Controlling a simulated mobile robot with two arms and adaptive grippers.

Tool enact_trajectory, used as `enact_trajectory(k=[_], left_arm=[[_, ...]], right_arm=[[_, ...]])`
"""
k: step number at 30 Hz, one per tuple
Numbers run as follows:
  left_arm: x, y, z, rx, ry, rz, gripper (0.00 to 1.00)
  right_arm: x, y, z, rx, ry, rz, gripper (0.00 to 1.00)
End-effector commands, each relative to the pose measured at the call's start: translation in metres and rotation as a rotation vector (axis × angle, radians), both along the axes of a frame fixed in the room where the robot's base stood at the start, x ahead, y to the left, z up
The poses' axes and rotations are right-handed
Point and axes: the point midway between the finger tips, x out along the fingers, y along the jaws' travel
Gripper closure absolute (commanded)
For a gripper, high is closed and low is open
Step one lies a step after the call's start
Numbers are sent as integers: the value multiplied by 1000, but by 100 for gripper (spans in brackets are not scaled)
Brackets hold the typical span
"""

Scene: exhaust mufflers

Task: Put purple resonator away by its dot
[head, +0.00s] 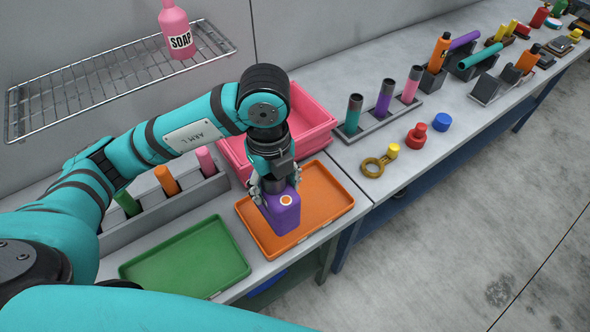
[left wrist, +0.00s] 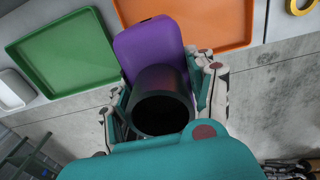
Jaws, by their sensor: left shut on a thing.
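My left gripper (head: 273,189) is shut on the purple resonator (head: 283,212), a purple box-shaped body with a dark pipe neck between the fingers. An orange dot with a white rim (head: 286,200) shows on the purple body. In the head view the resonator hangs over the orange tray (head: 335,213); I cannot tell if it touches it. The green tray (head: 190,262) lies to the left. In the left wrist view the purple body (left wrist: 150,45) and the dark pipe end (left wrist: 161,100) show between the fingers. My right gripper is out of view.
Pink bins (head: 312,117) stand behind the orange tray. A grey rack (head: 190,193) with coloured tubes is behind the green tray. A wire shelf (head: 110,85) holds a pink soap bottle (head: 176,30). The right bench carries a tube rack (head: 385,125), a yellow ring part (head: 373,168) and other parts.

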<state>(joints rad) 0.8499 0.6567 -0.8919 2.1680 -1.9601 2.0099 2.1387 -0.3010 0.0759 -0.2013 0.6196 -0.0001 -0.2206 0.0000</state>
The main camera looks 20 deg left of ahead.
Motion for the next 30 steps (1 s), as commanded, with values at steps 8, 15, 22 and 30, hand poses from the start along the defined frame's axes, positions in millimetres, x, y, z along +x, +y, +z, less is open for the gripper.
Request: enact_trajectory(k=[8, 15, 22, 30], left_arm=[[57, -17, -2, -2, -1, 1, 72], [70, -20, -9, -1, 1, -2, 72], [70, -20, -36, -1, 0, -1, 72], [70, -20, -41, -1, -3, -2, 72]], right_arm=[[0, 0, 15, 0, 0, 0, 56], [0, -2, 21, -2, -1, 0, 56], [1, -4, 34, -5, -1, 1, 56], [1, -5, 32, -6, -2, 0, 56]])
